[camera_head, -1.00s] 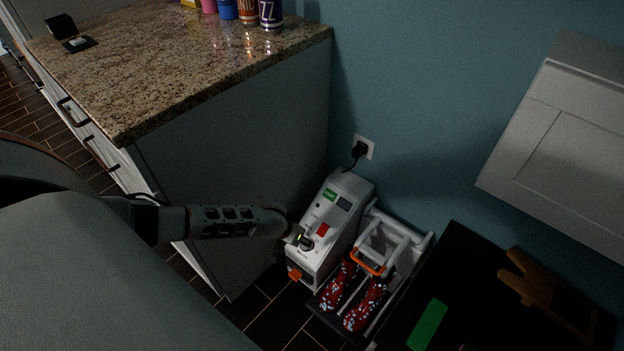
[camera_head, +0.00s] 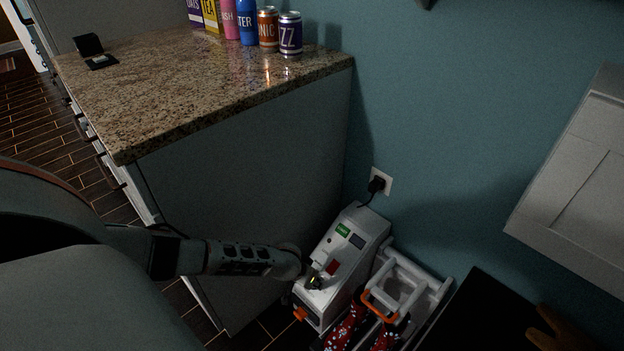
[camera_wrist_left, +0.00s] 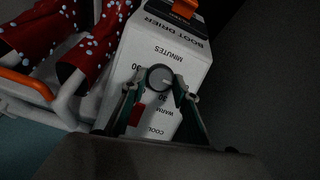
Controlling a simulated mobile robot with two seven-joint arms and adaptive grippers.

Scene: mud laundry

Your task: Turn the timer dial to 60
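The white boot dryer (camera_head: 345,260) stands on the floor against the wall, beside the counter's end. My left gripper (camera_head: 308,272) is at its sloped front panel. In the left wrist view the round dark timer dial (camera_wrist_left: 160,78) has a light pointer mark and sits under upside-down "MINUTES" lettering. The fingers of my left gripper (camera_wrist_left: 157,84) stand on either side of the dial, very close to its rim. I cannot tell whether both press on it. My right gripper is not in view.
Red spotted boots (camera_head: 345,328) are on the dryer's white rack (camera_head: 412,280), close to the dial. A granite counter (camera_head: 200,85) with cans and boxes stands at left. A black surface (camera_head: 480,315) lies at lower right. A plug is in the wall outlet (camera_head: 381,182).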

